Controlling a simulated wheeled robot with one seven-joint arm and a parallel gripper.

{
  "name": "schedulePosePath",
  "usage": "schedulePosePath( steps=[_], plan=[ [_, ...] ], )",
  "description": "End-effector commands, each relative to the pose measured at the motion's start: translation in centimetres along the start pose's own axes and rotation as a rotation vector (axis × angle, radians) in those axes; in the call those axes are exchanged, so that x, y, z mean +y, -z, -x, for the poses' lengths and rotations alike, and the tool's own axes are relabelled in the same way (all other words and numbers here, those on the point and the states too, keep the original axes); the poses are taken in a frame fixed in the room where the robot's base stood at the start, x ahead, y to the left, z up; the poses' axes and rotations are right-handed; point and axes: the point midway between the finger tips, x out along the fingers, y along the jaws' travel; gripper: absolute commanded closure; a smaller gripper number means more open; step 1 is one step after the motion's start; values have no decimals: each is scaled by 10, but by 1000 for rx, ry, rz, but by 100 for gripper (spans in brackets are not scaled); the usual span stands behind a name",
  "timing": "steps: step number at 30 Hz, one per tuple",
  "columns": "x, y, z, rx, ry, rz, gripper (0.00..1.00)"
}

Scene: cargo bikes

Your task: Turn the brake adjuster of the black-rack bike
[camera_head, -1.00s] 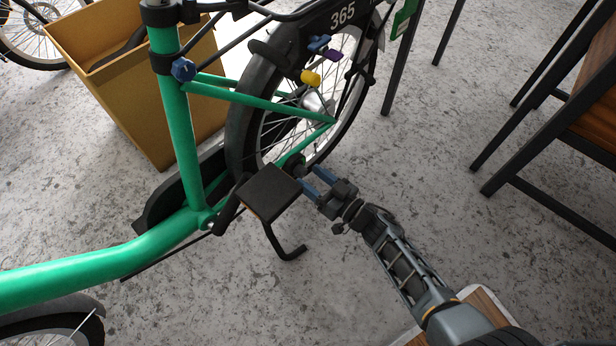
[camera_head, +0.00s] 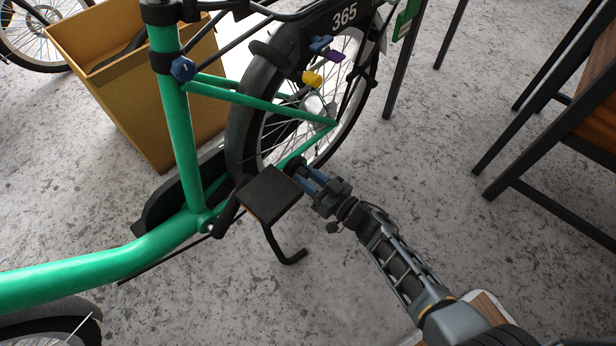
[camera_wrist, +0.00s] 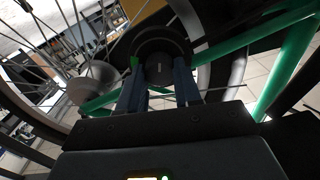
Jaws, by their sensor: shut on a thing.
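The bike has a green frame (camera_head: 180,130) and a black rear part with a plate marked 365. The brake adjuster (camera_head: 295,165) shows as a small dark round knob low beside the rear wheel, partly hidden by my fingers and the pedal. In the wrist view it is a larger black round knob (camera_wrist: 160,50) ahead of my fingers. My gripper (camera_head: 304,173) reaches in from the lower right. In the wrist view my blue fingers (camera_wrist: 160,78) stand on either side of the knob's lower part, shut on it.
A black pedal (camera_head: 268,193) is close to the left of my gripper. The rear wheel (camera_head: 345,110), with coloured knobs above it, is just behind. A yellow-brown box (camera_head: 130,95) stands at the back left. Dark-legged wooden furniture (camera_head: 545,130) is at the right. Floor is clear between.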

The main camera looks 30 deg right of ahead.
Motion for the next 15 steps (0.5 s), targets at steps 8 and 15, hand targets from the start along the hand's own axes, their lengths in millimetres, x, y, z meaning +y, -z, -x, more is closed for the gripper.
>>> schedulePosePath(
  steps=[8, 15],
  plan=[
    [-1, 0, 0, 0, 1, 8, 97],
    [-1, -1, 0, 0, 2, 88, 97]
  ],
)
